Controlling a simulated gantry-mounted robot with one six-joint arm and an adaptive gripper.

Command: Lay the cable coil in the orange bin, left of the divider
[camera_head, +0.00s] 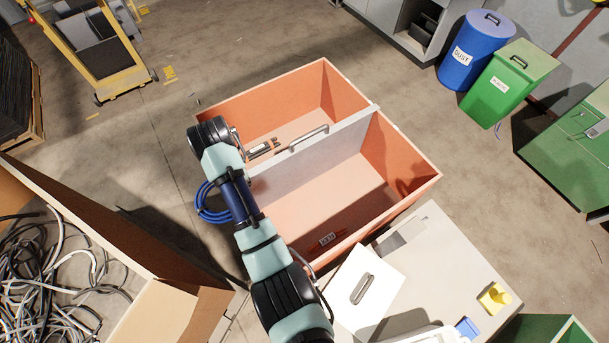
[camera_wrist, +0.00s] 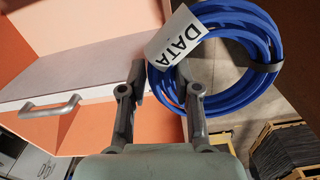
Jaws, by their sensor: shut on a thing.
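The blue cable coil (camera_wrist: 238,98) with a white tag reading DATA is in my gripper (camera_wrist: 162,76). The fingers are shut on one side of its ring, and the rest hangs out to the right in the wrist view. In the head view the coil (camera_head: 206,208) shows beside my arm, outside the bin's edge in the picture; my fingers are hidden there. The orange bin (camera_head: 403,147) has a grey divider (camera_head: 345,140) with a bar handle, also seen in the wrist view (camera_wrist: 80,92). The compartment left of the divider (camera_head: 290,112) holds small grey and brown pieces.
A large box of tangled cables (camera_head: 185,308) stands at lower left. Blue (camera_head: 475,50) and green (camera_head: 510,80) containers stand behind. The compartment right of the divider looks largely empty.

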